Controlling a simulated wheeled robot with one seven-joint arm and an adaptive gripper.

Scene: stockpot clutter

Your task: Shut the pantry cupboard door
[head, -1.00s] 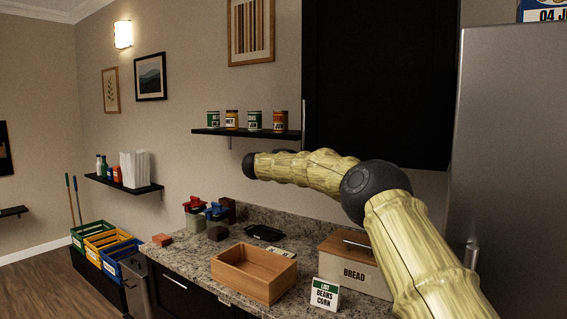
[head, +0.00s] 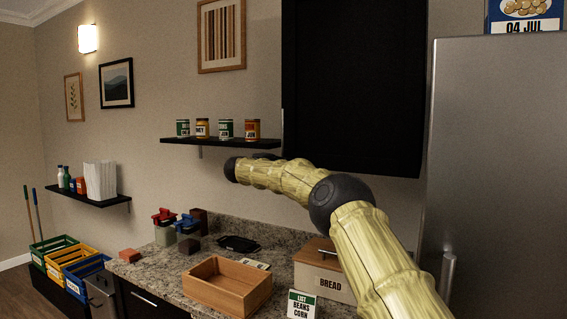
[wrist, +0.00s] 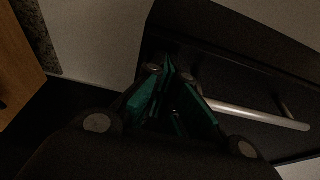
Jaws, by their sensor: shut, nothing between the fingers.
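The black pantry cupboard door (head: 355,90) is on the wall at upper centre right in the head view, above my arm. A thin bar handle (head: 282,130) runs along its left edge. Whether the door stands ajar cannot be told from the head view. In the wrist view a dark panel (wrist: 215,75) with a silver bar handle (wrist: 255,114) lies ahead and to the right. My gripper (wrist: 170,68) is shut and empty, its fingertips close to the panel's near edge, left of the handle. Whether they touch cannot be told. My arm hides the gripper in the head view.
A wall shelf (head: 232,142) with several cans is left of the cupboard. A tall steel fridge (head: 500,180) stands at right.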

